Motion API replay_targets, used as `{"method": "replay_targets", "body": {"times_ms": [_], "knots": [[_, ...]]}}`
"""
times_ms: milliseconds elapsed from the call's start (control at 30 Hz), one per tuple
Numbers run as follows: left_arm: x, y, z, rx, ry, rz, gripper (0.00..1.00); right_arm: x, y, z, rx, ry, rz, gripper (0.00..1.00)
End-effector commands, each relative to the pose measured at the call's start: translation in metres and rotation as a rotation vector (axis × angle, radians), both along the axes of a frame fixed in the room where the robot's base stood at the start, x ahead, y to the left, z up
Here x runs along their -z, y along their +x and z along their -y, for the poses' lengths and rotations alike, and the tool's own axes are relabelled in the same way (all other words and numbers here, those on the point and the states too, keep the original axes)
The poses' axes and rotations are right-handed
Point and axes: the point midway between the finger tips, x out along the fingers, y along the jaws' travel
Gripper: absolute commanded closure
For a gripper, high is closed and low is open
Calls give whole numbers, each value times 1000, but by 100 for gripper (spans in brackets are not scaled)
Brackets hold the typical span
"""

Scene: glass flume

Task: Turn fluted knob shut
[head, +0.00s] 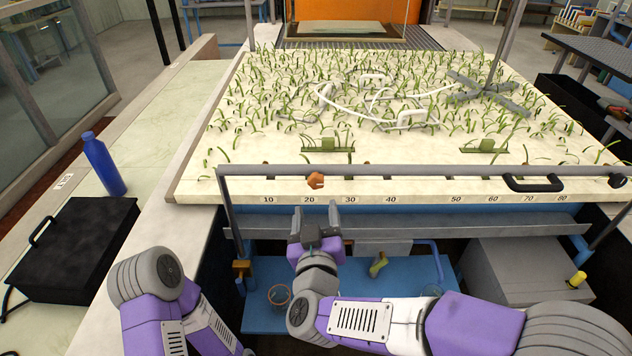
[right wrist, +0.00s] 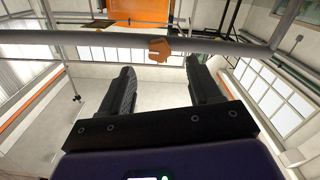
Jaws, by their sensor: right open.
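A small orange lobed knob (head: 315,180), which looks like the fluted knob, sits on the grey rail along the front of the planted bed. It also shows in the right wrist view (right wrist: 159,50), just past and between the fingertips. My right gripper (head: 312,218) is open and empty, below and in front of the knob, apart from it. In the right wrist view its two dark fingers (right wrist: 160,70) stand wide apart and point up toward the rail. My left arm shows at the lower left, but its gripper is not in view.
A blue shelf (head: 400,277) with a glass (head: 279,295) and a green-handled part (head: 378,264) lies below. A black case (head: 80,245) and blue bottle (head: 104,165) stand left.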

Motion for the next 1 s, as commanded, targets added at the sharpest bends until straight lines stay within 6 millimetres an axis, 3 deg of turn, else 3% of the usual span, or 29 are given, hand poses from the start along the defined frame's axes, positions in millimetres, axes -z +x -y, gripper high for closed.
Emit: {"method": "replay_targets", "body": {"times_ms": [133, 400, 600, 900, 1000], "knots": [[1, 0, 0, 0, 0, 0, 100, -9, 6, 0, 11, -1, 17, 37], [6, 0, 0, 0, 0, 0, 100, -8, 49, 1, 12, -2, 17, 37], [7, 0, 0, 0, 0, 0, 100, -8, 69, 0, 8, -1, 16, 37], [7, 0, 0, 0, 0, 0, 100, -9, 72, 0, 7, -1, 16, 37], [7, 0, 0, 0, 0, 0, 100, -9, 72, 0, 7, -1, 16, 50]]}}
